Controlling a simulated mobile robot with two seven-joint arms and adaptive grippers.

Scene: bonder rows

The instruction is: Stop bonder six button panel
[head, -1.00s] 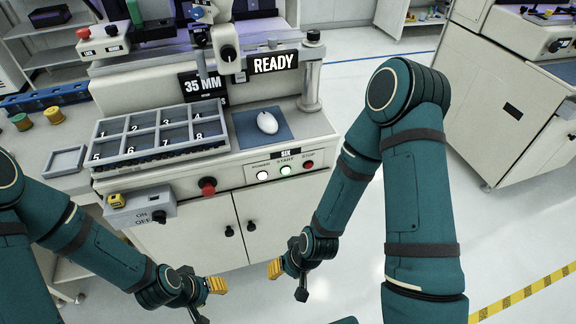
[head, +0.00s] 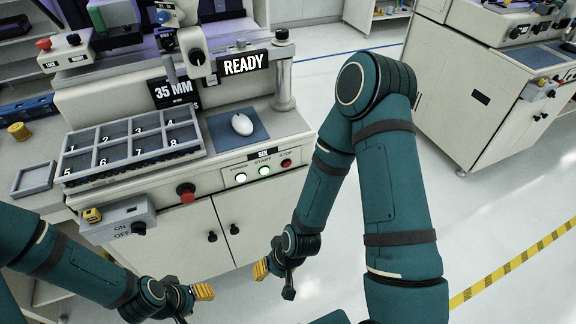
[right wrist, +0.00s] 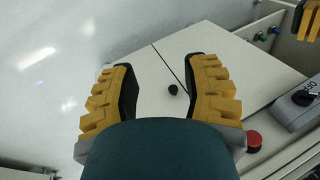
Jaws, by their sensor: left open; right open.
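The button panel labelled SIX (head: 262,169) is on the front of the machine in the head view. It has a lit white POWER button (head: 241,177), a lit START button (head: 264,171) with a green rim, and a red STOP button (head: 286,163). My right gripper (head: 260,271) is open and empty, below the panel and in front of the cabinet doors. In the right wrist view its yellow fingers (right wrist: 165,90) are spread apart, with a black door knob between them in the picture. My left gripper (head: 203,292) is open and empty, low in front of the cabinet.
A red knob (head: 186,193) and an ON/OFF switch box (head: 118,220) stick out from the machine front. A compartment tray (head: 132,147), a white mouse on a blue pad (head: 238,133) and a READY sign (head: 243,64) are above.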

